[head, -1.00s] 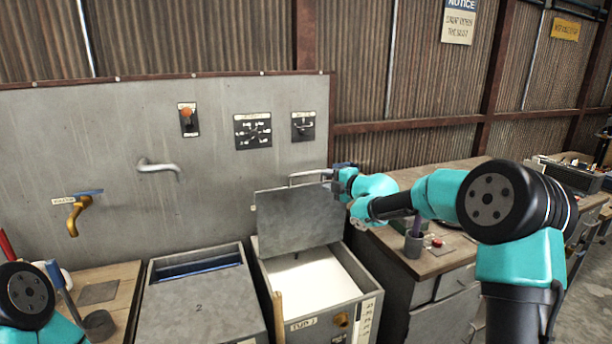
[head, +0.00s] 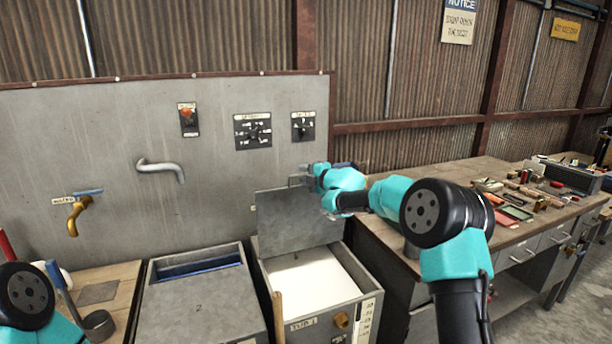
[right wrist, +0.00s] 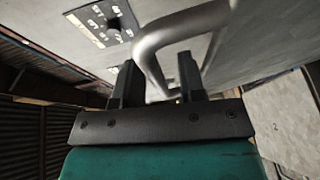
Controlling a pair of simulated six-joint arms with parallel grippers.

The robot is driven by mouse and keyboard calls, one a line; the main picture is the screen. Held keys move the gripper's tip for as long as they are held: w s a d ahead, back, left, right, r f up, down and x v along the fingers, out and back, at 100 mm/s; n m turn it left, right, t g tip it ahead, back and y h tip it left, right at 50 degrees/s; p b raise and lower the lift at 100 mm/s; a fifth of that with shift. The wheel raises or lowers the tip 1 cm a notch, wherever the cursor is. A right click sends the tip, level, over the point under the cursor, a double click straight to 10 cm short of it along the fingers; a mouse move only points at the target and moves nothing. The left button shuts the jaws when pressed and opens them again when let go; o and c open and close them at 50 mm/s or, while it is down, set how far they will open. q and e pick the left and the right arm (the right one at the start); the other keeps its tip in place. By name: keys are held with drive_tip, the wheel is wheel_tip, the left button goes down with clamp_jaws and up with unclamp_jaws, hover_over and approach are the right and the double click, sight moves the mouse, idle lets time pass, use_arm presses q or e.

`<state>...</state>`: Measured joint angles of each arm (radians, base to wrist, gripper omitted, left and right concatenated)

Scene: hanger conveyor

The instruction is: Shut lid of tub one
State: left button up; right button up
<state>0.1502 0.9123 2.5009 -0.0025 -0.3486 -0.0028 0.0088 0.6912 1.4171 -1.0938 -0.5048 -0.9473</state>
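Tub one (head: 340,323) stands right of tub two, its label on the front and a pale white surface inside. Its grey lid (head: 295,222) stands raised at the back, with a bar handle on its upper edge. My right gripper (head: 302,177) is at this handle. In the right wrist view the curved metal handle (right wrist: 150,62) reaches in between the two spread fingers of the gripper (right wrist: 158,75); the fingers look apart from each other and I cannot tell if one touches it. Only a part of my left arm shows at the lower left; its gripper is out of view.
A grey wall panel with a spout (head: 160,167), brass tap (head: 75,215) and dials (head: 252,131) rises behind. A workbench (head: 480,225) with tools and drawers stands at the right.

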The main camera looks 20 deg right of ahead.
drive_tip(key=shift+c, duration=0.3)
clamp_jaws()
drive_tip(key=shift+s, duration=0.15)
